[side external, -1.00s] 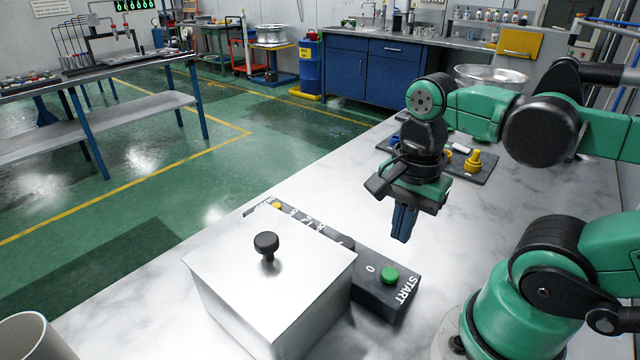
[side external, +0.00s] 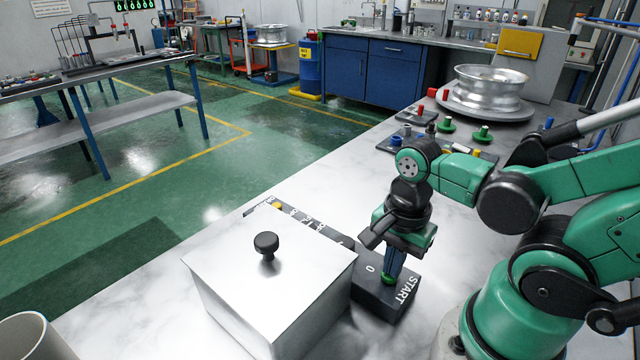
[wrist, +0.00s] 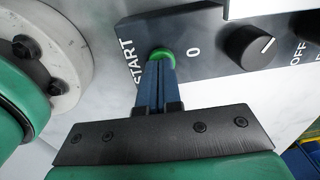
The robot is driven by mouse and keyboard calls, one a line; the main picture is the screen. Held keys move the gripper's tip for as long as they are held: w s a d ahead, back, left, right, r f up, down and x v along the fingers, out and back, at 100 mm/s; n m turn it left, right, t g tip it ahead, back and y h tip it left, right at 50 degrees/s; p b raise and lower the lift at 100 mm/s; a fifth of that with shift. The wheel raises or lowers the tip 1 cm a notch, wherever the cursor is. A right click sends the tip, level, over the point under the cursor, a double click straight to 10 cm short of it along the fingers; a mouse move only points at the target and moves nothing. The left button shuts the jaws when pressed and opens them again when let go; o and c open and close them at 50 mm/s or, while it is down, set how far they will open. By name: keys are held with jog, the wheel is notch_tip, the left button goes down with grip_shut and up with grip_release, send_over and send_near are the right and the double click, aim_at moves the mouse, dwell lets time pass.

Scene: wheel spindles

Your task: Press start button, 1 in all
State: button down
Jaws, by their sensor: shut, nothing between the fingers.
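The green start button (side external: 388,279) is on the dark control panel (side external: 372,297), beside the white START lettering. My gripper (side external: 391,274) is shut and empty, pointing down with its blue fingertips at the button. In the wrist view the closed fingertips (wrist: 157,64) overlap the near edge of the green button (wrist: 162,55). They look to be at or just over it; I cannot tell whether the button is pressed in.
A silver box (side external: 250,300) with a black knob stands against the panel's left side. A black dial (wrist: 251,47) sits farther along the panel. Colored parts (side external: 446,126) and a metal wheel (side external: 488,88) stand at the back of the table.

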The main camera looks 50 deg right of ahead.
jog(key=shift+f, duration=0.1)
jog(key=shift+f, duration=0.85)
jog(key=shift+r, duration=0.15)
notch_tip(320, 180, up, 16)
jog(key=shift+s+f, duration=0.2)
dwell(0.7)
dwell(0.5)
jog(key=w+a+f+n+t, duration=0.1)
jog(key=w+f+n+t, duration=0.1)
jog(key=w+n, duration=0.3)
jog(key=w+f+n+t, duration=0.3)
jog(key=w+n+t, duration=0.1)
jog(key=n, duration=0.9)
jog(key=shift+w+a+f+t, duration=0.35)
jog(key=shift+w+a+t, duration=0.05)
jog(key=shift+w, duration=0.2)
